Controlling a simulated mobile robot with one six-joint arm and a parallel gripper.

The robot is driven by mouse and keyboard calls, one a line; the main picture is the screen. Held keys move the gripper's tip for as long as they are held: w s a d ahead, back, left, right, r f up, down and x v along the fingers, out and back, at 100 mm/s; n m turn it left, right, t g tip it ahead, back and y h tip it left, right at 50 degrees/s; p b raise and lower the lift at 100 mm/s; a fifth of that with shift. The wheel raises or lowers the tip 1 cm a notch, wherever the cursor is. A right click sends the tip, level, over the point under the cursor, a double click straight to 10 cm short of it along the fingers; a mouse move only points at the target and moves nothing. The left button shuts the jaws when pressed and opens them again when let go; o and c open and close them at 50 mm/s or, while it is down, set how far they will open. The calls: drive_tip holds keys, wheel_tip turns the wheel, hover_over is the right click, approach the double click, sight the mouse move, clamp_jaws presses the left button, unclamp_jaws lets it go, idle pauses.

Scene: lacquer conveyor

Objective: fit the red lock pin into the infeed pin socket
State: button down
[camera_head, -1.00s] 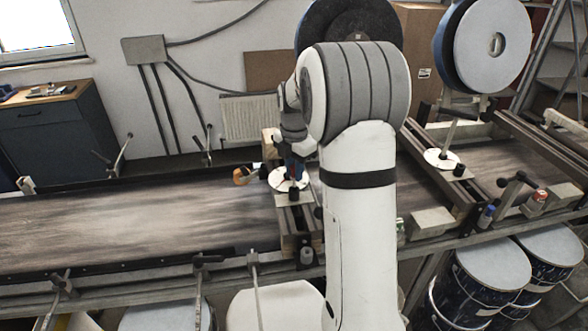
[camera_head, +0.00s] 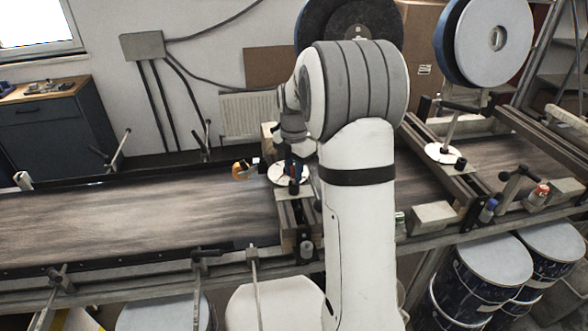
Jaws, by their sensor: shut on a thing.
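My gripper (camera_head: 291,161) points down over a white round plate (camera_head: 276,178) on the near cross-frame of the conveyor. It is small in the view and partly covered by my own arm. It is shut on a thin piece with a little red, which I take as the red lock pin (camera_head: 291,172). The pin's lower end is at or just above the plate, beside a small black knob (camera_head: 294,187). The infeed pin socket cannot be made out clearly at this spot. Whether the pin tip is inside a hole cannot be told.
An orange part (camera_head: 242,171) lies left of the plate. The belt (camera_head: 130,220) is clear to the left. A second white plate (camera_head: 438,152) with a post sits on the right cross-frame. Blue (camera_head: 488,210) and red-topped (camera_head: 541,191) items stand at the right edge.

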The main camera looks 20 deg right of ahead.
drive_tip(key=shift+f+b, duration=0.35)
drive_tip(key=shift+f, duration=0.25)
drive_tip(key=c, duration=1.2)
unclamp_jaws()
drive_tip(key=shift+r+b, duration=0.55)
drive_tip(key=shift+r, duration=3.3)
